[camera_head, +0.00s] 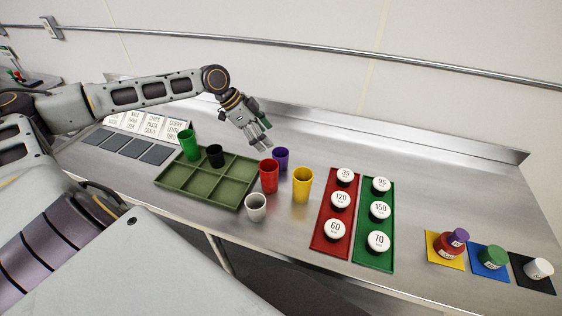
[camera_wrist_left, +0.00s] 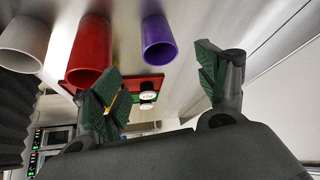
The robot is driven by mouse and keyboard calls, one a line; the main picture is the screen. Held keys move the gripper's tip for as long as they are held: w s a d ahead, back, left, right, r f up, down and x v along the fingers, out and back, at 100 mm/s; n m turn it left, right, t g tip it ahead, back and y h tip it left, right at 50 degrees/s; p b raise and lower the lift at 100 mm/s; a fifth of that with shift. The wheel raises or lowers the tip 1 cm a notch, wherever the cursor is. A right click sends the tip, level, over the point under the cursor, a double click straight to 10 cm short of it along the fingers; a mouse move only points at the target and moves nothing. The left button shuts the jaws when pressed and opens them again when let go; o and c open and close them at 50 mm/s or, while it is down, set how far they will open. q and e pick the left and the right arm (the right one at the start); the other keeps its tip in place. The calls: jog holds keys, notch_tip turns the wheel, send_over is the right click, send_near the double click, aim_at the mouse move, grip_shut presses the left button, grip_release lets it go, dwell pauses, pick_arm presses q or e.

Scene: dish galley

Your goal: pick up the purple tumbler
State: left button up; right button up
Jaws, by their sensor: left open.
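The purple tumbler (camera_head: 281,158) stands on the steel counter in the head view, just behind the red tumbler (camera_head: 268,176) and right of the green tray. The purple tumbler also shows at the top of the left wrist view (camera_wrist_left: 158,42), beyond the fingers and between them. My left gripper (camera_head: 266,145) is open and empty, above and a little left of the purple tumbler, apart from it. Its two green-padded fingers show in the left wrist view (camera_wrist_left: 160,85), spread wide. My right gripper is in neither view.
A yellow tumbler (camera_head: 302,184) and a white tumbler (camera_head: 256,207) stand close by. A green compartment tray (camera_head: 207,204) holds a green tumbler (camera_head: 188,144) and a black tumbler (camera_head: 215,155). Red and green strips (camera_head: 318,243) with labelled white discs lie to the right. The counter behind the purple tumbler is clear.

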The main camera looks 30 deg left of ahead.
aim_at(286, 159)
pick_arm(q)
jog(key=shift+x, duration=4.2)
jog(key=shift+f, duration=0.1)
jog(key=shift+p+x, duration=0.3)
jog(key=shift+x, duration=2.2)
jog(key=shift+c, duration=0.4)
jog(key=c, duration=1)
